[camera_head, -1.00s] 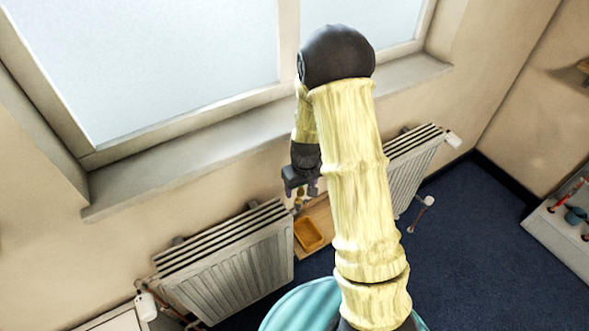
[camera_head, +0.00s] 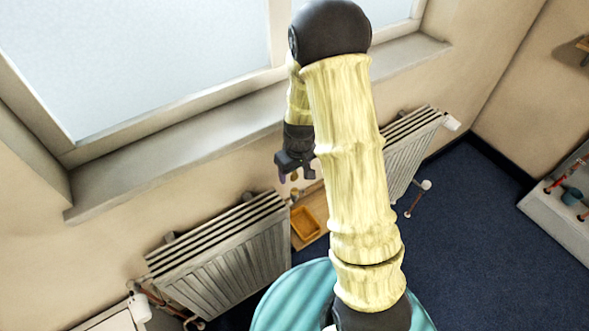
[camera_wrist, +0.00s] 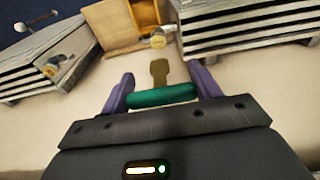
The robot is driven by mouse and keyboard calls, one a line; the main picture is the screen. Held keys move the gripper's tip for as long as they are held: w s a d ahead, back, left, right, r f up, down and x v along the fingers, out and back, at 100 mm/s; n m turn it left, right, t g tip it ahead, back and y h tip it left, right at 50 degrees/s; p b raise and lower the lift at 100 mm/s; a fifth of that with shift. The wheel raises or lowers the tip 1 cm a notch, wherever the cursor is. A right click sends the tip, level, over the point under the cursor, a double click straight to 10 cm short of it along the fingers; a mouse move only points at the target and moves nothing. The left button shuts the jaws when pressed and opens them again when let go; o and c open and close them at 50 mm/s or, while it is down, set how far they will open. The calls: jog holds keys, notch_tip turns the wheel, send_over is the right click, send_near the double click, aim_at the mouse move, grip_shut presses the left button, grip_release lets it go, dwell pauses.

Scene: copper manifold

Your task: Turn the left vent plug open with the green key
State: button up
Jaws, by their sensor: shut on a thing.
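My gripper (camera_wrist: 162,92) is shut on the green key. The key's green crossbar handle (camera_wrist: 162,95) lies between the purple fingers, and its brass shaft (camera_wrist: 159,72) points away from the gripper. In the head view my gripper (camera_head: 292,172) hangs above the inner end of the left radiator (camera_head: 222,262), apart from it. A small round pale-brass fitting (camera_wrist: 158,39) shows beyond the key tip in the wrist view, beside the radiator on that picture's right. It looks like the left vent plug, but its slot or turn cannot be made out.
A wooden shelf (camera_wrist: 115,40) with an orange-yellow tray (camera_head: 304,222) sits between the radiators. The right radiator (camera_head: 408,150) is partly behind my arm. A window sill (camera_head: 170,160) runs above. Pipes and a white valve (camera_head: 139,307) stand at the far left.

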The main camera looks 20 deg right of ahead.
jog(key=b, duration=0.3)
send_over(295, 189)
jog(key=shift+f, duration=2.15)
jog(key=shift+f+b, duration=0.8)
jog(key=shift+f, duration=0.3)
dwell(0.3)
jog(key=shift+f+n+b, duration=0.1)
jog(key=shift+n+b, duration=0.2)
jog(key=shift+n, duration=0.8)
jog(key=shift+s+n+y, duration=0.1)
jog(key=shift+n+y, duration=0.2)
jog(key=shift+n, duration=0.9)
